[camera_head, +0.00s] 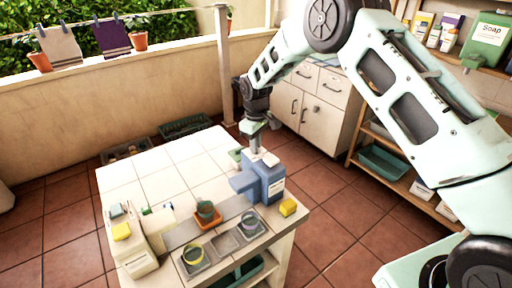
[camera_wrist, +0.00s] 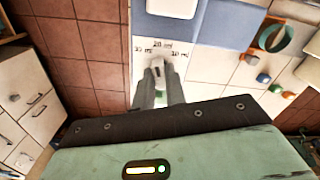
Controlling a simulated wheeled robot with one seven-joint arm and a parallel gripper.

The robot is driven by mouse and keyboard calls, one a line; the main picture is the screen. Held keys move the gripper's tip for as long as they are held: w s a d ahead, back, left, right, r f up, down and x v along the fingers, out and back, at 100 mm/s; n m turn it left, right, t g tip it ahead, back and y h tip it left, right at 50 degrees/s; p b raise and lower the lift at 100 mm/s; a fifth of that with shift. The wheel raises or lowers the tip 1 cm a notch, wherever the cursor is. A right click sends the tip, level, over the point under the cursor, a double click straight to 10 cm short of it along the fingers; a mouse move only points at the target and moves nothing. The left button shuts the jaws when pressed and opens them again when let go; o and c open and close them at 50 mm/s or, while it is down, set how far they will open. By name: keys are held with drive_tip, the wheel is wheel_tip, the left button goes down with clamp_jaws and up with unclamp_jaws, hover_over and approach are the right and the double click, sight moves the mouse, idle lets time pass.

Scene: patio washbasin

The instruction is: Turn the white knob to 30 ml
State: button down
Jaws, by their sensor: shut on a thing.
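A blue dispenser (camera_head: 271,181) with a pale top stands at the far right part of the tiled counter (camera_head: 165,180). In the wrist view the blue body (camera_wrist: 215,28) lies beyond a white dial plate (camera_wrist: 190,68) with small dark volume marks in an arc. My gripper (camera_head: 256,148) reaches down beside the dispenser's top. In the wrist view my gripper's fingers (camera_wrist: 159,72) are closed together on the white knob (camera_wrist: 158,66), just below the marks. The fingers hide most of the knob. I cannot tell for certain which mark it points to.
A yellow sponge (camera_head: 288,207) lies at the right edge. A pale box (camera_head: 141,263) stands at the left.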

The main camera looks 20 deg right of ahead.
drive_tip(key=n+b, duration=0.1)
drive_tip(key=n, duration=0.3)
drive_tip(key=shift+n, duration=0.4)
drive_tip(key=shift+r, duration=0.1)
drive_tip(key=c, duration=1.4)
unclamp_jaws()
drive_tip(key=shift+c, duration=0.2)
drive_tip(key=shift+r+b, duration=0.1)
drive_tip(key=shift+b, duration=0.2)
wheel_tip(320, 180, up, 17)
drive_tip(key=b, duration=0.3)
